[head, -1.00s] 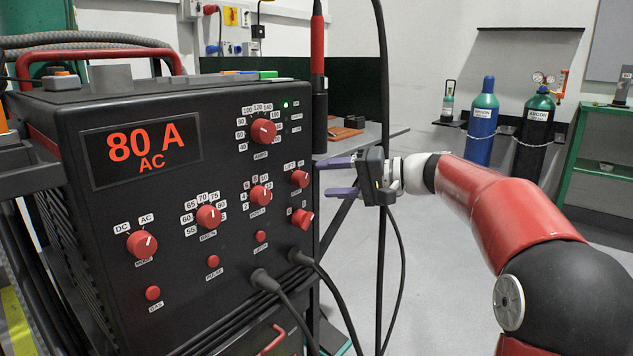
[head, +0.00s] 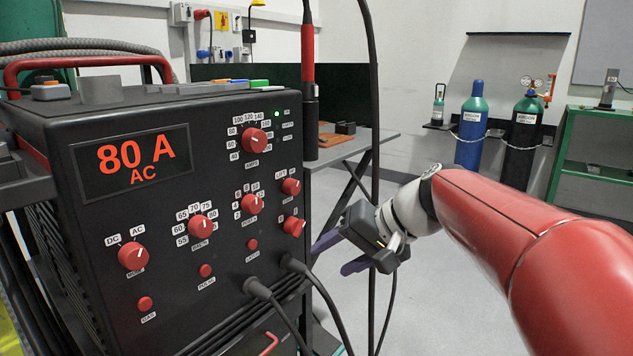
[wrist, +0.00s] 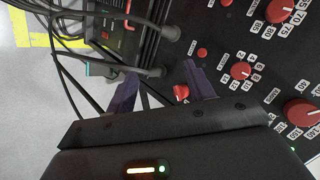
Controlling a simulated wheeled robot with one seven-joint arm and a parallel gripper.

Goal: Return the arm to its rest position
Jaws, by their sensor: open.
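My gripper (head: 335,252) is open and empty in the head view, just right of the lower right part of the welder's front panel. Its purple fingers point left and down, and my red arm reaches in from the right. In the wrist view the two purple fingers of my gripper (wrist: 160,88) are spread apart with nothing held between them. A red knob (wrist: 181,92) on the panel shows between and beyond the fingers there.
The black welder (head: 90,220) fills the left, with red knobs and a display reading 80 A AC. Cables plug into its lower front. A torch (head: 308,60) and a hanging cable (head: 374,100) stand near my gripper. A table (head: 380,140) and gas cylinders (head: 471,125) are behind. Open floor lies right.

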